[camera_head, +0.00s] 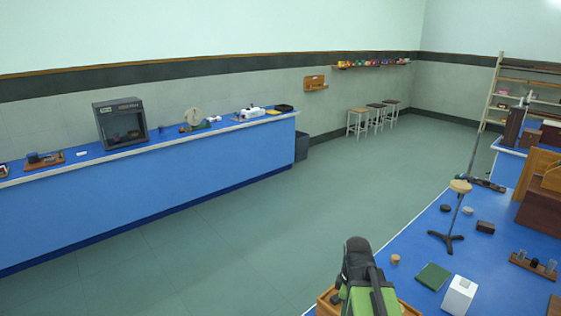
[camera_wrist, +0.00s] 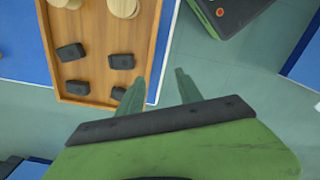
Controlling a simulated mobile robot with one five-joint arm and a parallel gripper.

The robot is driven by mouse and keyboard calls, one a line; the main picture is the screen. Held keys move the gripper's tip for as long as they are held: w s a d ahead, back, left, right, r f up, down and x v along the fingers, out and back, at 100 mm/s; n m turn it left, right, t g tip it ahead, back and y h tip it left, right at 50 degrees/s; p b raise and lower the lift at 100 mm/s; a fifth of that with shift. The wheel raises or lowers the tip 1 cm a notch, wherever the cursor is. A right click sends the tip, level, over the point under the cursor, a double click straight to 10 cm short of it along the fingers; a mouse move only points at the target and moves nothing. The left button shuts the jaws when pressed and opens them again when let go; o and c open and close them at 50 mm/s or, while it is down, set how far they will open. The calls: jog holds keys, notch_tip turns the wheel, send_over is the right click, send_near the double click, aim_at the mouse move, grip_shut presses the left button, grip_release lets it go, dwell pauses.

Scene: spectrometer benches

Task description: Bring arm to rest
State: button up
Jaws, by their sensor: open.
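My arm (camera_head: 360,282), green and black, rises at the bottom of the head view, beside the near edge of the right blue bench. My gripper (camera_wrist: 160,85) shows in the wrist view with two green fingers apart and nothing between them. Its fingers point toward the right edge of a wooden tray (camera_wrist: 152,45); the gap to the tray is hard to judge. In the head view my fingertips cannot be made out.
The tray holds several dark blocks (camera_wrist: 76,87) and pale round pieces (camera_wrist: 122,6). Open floor (camera_head: 250,240) lies between the benches.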

jog(key=s+a+m, duration=0.1)
jog(key=a+m, duration=0.8)
jog(key=m, duration=0.3)
jog(key=shift+s+a+f, duration=0.2)
jog(key=shift+s+f, duration=0.2)
jog(key=shift+f, duration=0.05)
